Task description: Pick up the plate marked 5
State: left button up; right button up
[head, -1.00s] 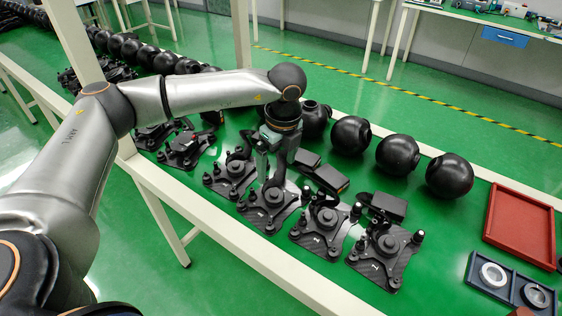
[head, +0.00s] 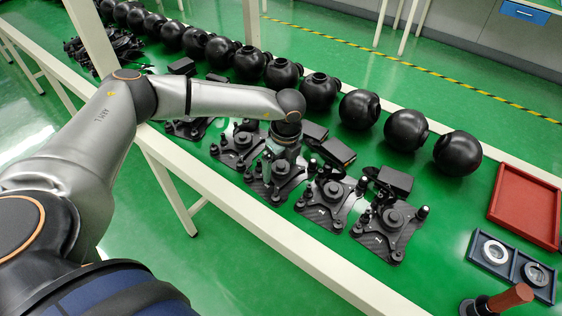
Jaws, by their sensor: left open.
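Several dark carbon-look plates with round hubs and corner posts lie in a row on the green table. One is at the right end (head: 397,250), the second from the right is beside it (head: 322,218), and others are farther left (head: 236,153). Small white marks show on the two rightmost plates, but I cannot read any number, so I cannot tell which is 5. My left gripper (head: 272,172) points down over the third plate from the right (head: 285,190). It is open. Its fingertips are partly lost against the plate's dark parts. My right gripper is out of view.
A row of black spheres (head: 406,130) stands behind the plates. A red tray (head: 525,206) and a blue-grey holder with rings (head: 511,268) are at the right. A pale rail (head: 240,214) edges the table in front.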

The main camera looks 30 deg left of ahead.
aim_at(280, 163)
pick_arm(q)
jog(key=shift+c, duration=0.3)
grip_shut()
dwell(0.5)
jog(key=shift+r, duration=0.2)
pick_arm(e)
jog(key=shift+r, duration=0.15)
pick_arm(q)
jog(key=shift+r+p, duration=1.9)
jog(key=shift+r, duration=0.3)
jog(key=shift+r+p, duration=1.6)
jog(key=shift+r, duration=0.55)
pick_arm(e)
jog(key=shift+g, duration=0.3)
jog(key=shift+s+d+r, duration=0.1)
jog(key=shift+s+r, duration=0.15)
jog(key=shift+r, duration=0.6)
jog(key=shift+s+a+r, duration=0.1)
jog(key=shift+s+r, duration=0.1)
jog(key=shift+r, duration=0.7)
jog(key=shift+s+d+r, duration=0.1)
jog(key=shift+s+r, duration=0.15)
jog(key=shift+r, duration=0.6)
